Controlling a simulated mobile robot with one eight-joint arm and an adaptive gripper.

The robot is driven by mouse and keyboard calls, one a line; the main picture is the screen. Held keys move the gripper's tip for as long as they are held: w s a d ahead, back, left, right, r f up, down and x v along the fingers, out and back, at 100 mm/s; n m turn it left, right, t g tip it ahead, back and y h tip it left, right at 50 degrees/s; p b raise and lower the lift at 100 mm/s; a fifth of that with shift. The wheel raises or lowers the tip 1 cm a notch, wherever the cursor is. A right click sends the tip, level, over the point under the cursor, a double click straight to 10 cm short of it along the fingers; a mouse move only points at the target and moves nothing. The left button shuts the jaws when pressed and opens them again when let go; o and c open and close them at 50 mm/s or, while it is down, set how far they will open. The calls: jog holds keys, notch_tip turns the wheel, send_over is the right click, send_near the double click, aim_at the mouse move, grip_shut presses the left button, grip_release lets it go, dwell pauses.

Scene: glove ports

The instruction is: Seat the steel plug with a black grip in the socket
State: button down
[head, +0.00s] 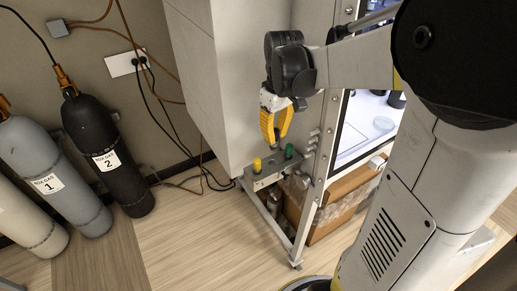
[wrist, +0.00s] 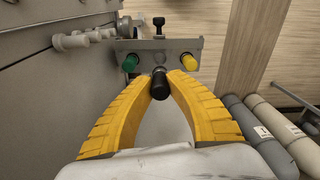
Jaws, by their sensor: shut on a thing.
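My gripper (head: 271,141) points down above a grey metal panel (head: 268,181) on the frame of the cabinet. In the wrist view its yellow fingers (wrist: 160,86) are closed around the black grip of the plug (wrist: 160,88). A short greyish end of the plug points toward the panel (wrist: 145,46), between a green knob (wrist: 130,62) and a yellow knob (wrist: 188,61). The socket is not clearly visible; the plug and fingers cover the middle of the panel. I cannot tell whether the plug's tip touches the panel.
The green knob (head: 290,152) and yellow knob (head: 257,165) stand close to my fingertips. Grey fittings (wrist: 75,40) stick out beside the panel. A black-topped fitting (wrist: 158,24) stands beyond it. Gas cylinders (head: 108,152) stand at the left, with open floor between.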

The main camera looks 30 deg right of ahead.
aim_at(275, 149)
notch_tip(275, 149, down, 5)
jog(key=shift+s+r+b, duration=0.15)
jog(key=shift+b, duration=0.4)
jog(key=shift+f+b, duration=0.55)
jog(key=shift+f, duration=1.35)
jog(key=shift+f, duration=0.15)
jog(key=c, duration=1.4)
grip_release()
